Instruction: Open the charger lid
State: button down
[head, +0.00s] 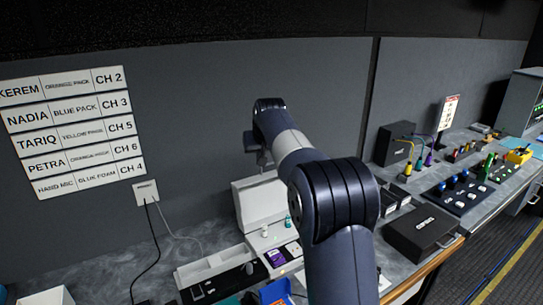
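A white unit (257,205) stands on the counter against the grey wall, left of my arm, and looks like the charger. Its pale panel stands upright at the back. In front of it are small bottle-like items and dark packs (276,258) with lit screens. I cannot tell for sure which part is the lid, and my arm covers the unit's right side. My gripper (253,148) is at the far end of my arm, above the white unit and apart from it in the picture. Its fingers are small, dark and mostly hidden, so their opening does not show.
A low white-and-black tray (222,277) lies left of the packs, with a blue bin (275,292) in front. A black case (422,233) and a panel of coloured connectors (458,192) stand right of my arm. A wall socket (146,191) has hanging cables.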

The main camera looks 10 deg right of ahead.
aim_at(259, 199)
jog(key=i+l+u, duration=0.15)
jog(key=l+u, duration=0.15)
jog(key=l, duration=0.4)
jog(key=i+l+u, duration=0.1)
jog(key=l+u, duration=0.15)
jog(key=l, duration=0.5)
